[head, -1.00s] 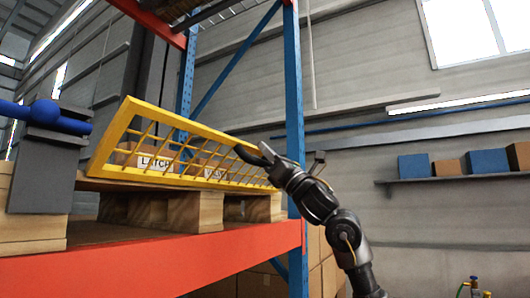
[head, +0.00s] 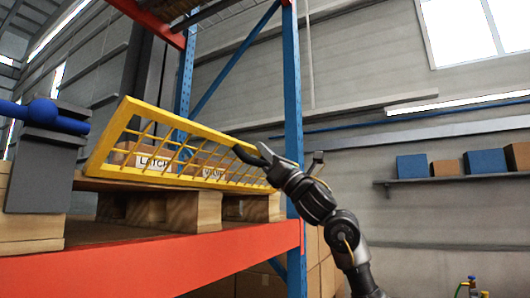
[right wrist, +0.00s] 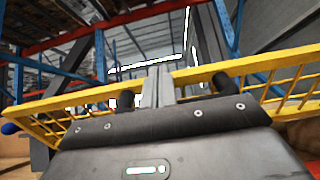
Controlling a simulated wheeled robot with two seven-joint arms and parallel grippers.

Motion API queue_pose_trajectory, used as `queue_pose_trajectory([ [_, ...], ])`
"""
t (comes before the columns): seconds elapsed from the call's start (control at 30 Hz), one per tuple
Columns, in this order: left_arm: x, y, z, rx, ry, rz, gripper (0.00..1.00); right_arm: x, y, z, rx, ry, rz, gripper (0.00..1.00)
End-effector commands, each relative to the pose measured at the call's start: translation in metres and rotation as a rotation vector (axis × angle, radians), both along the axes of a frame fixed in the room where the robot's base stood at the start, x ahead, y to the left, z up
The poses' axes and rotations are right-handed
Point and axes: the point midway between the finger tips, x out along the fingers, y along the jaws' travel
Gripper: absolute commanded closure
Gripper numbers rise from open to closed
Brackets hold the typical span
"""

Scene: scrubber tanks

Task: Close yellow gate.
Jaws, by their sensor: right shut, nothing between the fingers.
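The yellow gate (head: 180,123) is a mesh panel in a yellow frame. It leans at a slant at the pallet's front edge, above the orange shelf beam. My right gripper (head: 251,153) is at the right part of the gate's top rail, shut with nothing between its fingers. It looks close to or against the rail; I cannot tell if it touches. In the right wrist view the yellow rail (right wrist: 250,65) crosses behind the fingers. A "LATCH" label (head: 153,163) shows through the mesh on a box. My left gripper is not in view.
The gate stands by a wooden pallet (head: 195,212) over the orange beam (head: 170,268). A blue rack post (head: 293,90) rises just behind my right gripper. A grey block with a blue bar (head: 40,170) stands at left. Boxes sit on a wall shelf (head: 455,180) at right.

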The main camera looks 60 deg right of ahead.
Motion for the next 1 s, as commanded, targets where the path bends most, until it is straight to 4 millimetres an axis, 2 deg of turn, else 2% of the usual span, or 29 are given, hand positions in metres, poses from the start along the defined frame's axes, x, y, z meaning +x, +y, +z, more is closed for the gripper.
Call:
queue_pose_trajectory([
  [0.3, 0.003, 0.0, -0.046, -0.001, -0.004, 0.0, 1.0, -0.01, 0.006, -0.045, -0.002, 0.0, 0.011, 1.0],
  [0.4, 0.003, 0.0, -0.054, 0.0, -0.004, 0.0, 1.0, -0.037, 0.006, -0.045, -0.002, -0.002, 0.007, 1.0],
  [0.6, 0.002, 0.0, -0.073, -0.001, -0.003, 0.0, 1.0, -0.078, 0.008, -0.052, -0.005, -0.001, 0.008, 1.0],
  [0.8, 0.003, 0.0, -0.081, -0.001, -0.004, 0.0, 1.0, -0.099, 0.007, -0.055, 0.0, 0.003, 0.01, 1.0],
  [1.0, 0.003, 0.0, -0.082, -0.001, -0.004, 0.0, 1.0, -0.106, 0.008, -0.054, 0.001, 0.001, 0.013, 1.0],
])
